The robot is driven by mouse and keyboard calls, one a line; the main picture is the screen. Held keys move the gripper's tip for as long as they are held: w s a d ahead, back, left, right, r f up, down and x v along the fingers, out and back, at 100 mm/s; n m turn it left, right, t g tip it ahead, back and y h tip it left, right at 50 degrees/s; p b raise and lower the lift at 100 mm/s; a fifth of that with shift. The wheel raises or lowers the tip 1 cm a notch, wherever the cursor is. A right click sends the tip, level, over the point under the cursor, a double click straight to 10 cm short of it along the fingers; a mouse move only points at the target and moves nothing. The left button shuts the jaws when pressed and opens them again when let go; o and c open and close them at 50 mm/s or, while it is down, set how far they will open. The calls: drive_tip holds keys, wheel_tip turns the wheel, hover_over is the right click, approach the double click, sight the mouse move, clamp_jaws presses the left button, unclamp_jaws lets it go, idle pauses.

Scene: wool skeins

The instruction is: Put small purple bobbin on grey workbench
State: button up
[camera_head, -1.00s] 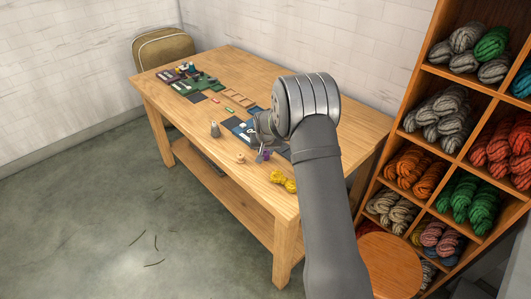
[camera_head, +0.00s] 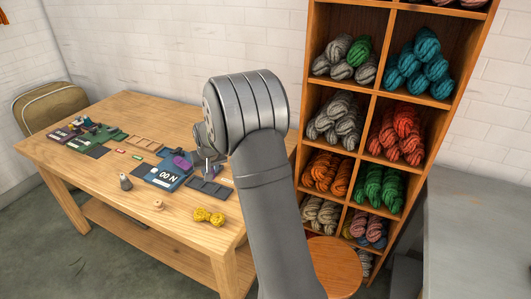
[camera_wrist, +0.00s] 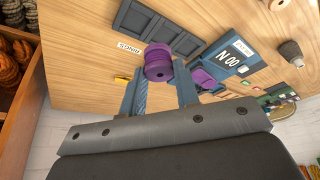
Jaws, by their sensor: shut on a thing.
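The small purple bobbin (camera_wrist: 158,63) is between the two fingertips of my gripper (camera_wrist: 158,80) in the wrist view, above the wooden table. My gripper is shut on it. In the head view my gripper (camera_head: 208,165) is over the right part of the table, and my arm partly hides it; the bobbin is hard to make out there. The grey workbench (camera_head: 475,225) stands at the right edge of the head view, well away from my gripper. Its visible top is bare.
The wooden table (camera_head: 120,165) holds a blue board (camera_head: 160,176) with a purple piece, dark trays (camera_head: 210,190), a yellow skein (camera_head: 209,216) and a grey cone (camera_head: 125,182). A tall wool shelf (camera_head: 300,140) and a round stool (camera_head: 333,262) stand between table and workbench.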

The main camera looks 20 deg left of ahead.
drive_tip(key=w+d+m, duration=0.3)
drive_tip(key=w+d, duration=1.8)
drive_tip(key=d, duration=0.4)
drive_tip(key=w+d+m+t+h, duration=0.1)
drive_tip(key=w+d, duration=0.3)
drive_tip(key=d, duration=1.4)
drive_tip(key=w+d+m+h, duration=0.1)
drive_tip(key=w+d+m, duration=0.15)
drive_tip(key=d, duration=1.45)
drive_tip(key=s+d, duration=0.4)
drive_tip(key=d, duration=0.8)
drive_tip(key=s+d+m, duration=0.1)
drive_tip(key=s+d, duration=0.2)
drive_tip(key=d, duration=0.8)
drive_tip(key=s+d, duration=0.4)
drive_tip(key=d, duration=0.8)
drive_tip(key=s+d+m+h, duration=0.1)
drive_tip(key=s+d+m, duration=0.1)
drive_tip(key=s+d, duration=2.15)
drive_tip(key=shift+t, duration=0.3)
drive_tip(key=w+f, duration=0.2)
drive_tip(key=w, duration=0.1)
drive_tip(key=w+a+f, duration=0.1)
drive_tip(key=w+f, duration=0.1)
drive_tip(key=w, duration=0.2)
drive_tip(key=w+f, duration=0.2)
drive_tip(key=w, duration=0.1)
drive_tip(key=shift+w+a+f, duration=0.2)
drive_tip(key=shift+w+f, duration=0.1)
drive_tip(key=shift+f, duration=2.05)
